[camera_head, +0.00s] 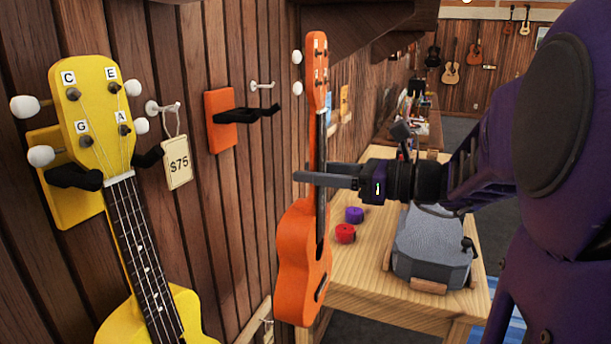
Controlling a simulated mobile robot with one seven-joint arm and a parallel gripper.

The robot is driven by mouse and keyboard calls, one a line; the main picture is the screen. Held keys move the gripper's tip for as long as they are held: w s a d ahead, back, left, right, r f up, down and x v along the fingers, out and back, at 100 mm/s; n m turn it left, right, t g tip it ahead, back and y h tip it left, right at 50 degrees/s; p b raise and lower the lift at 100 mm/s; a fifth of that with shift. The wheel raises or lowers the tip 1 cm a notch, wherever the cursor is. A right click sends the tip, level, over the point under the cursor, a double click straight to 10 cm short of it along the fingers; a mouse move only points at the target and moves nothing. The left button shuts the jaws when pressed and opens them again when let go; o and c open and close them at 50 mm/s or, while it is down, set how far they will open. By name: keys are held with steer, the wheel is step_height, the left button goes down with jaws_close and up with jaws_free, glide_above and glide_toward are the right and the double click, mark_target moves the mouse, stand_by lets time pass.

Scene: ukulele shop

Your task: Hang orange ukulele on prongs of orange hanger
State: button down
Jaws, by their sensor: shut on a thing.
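The orange ukulele (296,250) hangs upright in the air in front of the wall, headstock up, seen partly from the side. My gripper (325,178) is shut on its neck, a little above the body. The orange hanger (219,122) is on the wood wall to the left of the ukulele's headstock. Its black prongs (247,114) stick out to the right and are empty. The headstock (316,70) is apart from the prongs, to their right, with its top higher in the picture.
A yellow ukulele (145,260) hangs on a yellow hanger (68,205) at left. A $75 tag (177,163) hangs from a wall hook. A wooden table (400,310) holds a grey case-like object (432,245), a red roll (345,233) and a purple roll (354,215).

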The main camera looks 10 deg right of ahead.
steer(key=b+x, duration=0.1)
steer(key=x, duration=0.4)
steer(key=shift+w+a, duration=0.15)
steer(key=shift+a, duration=0.05)
steer(key=shift+r+p, duration=0.3)
steer(key=shift+p, duration=0.05)
steer(key=shift+a, duration=0.1)
stand_by(0.7)
steer(key=shift+x, duration=2.7)
steer(key=shift+f+b, duration=0.55)
steer(key=shift+f, duration=0.5)
steer(key=shift+c, duration=1.3)
jaws_free()
